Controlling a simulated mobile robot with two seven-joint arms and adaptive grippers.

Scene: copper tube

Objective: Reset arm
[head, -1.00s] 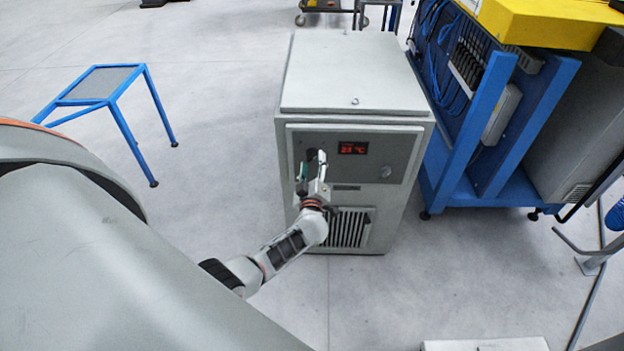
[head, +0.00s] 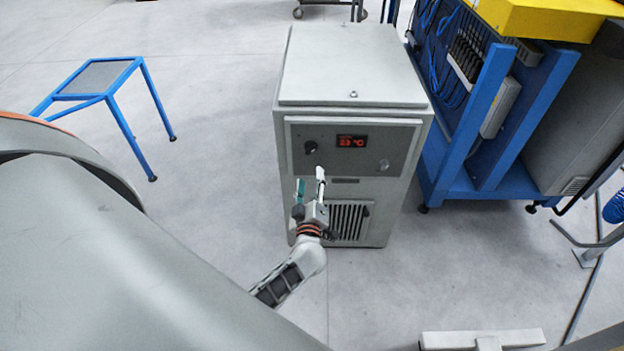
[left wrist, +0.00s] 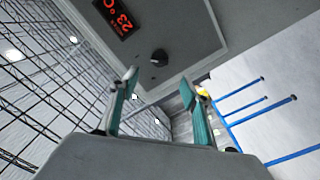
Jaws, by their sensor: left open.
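My left gripper (head: 309,186) is in front of the grey cabinet (head: 350,70), below its control panel, with its fingers apart and nothing between them. In the left wrist view the two green-padded fingers (left wrist: 158,85) also stand apart and empty. The panel has a black knob (head: 310,147) at its left, and a red display (head: 351,141) reading 23 °C. The knob (left wrist: 160,57) shows beyond the fingertips in the left wrist view, apart from them. My right gripper is not in view.
A blue-framed stand (head: 100,80) is at the left. A blue rack (head: 470,130) with cables and a yellow top (head: 550,18) stands close to the cabinet's right. Bare floor (head: 220,120) lies between the stand and the cabinet.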

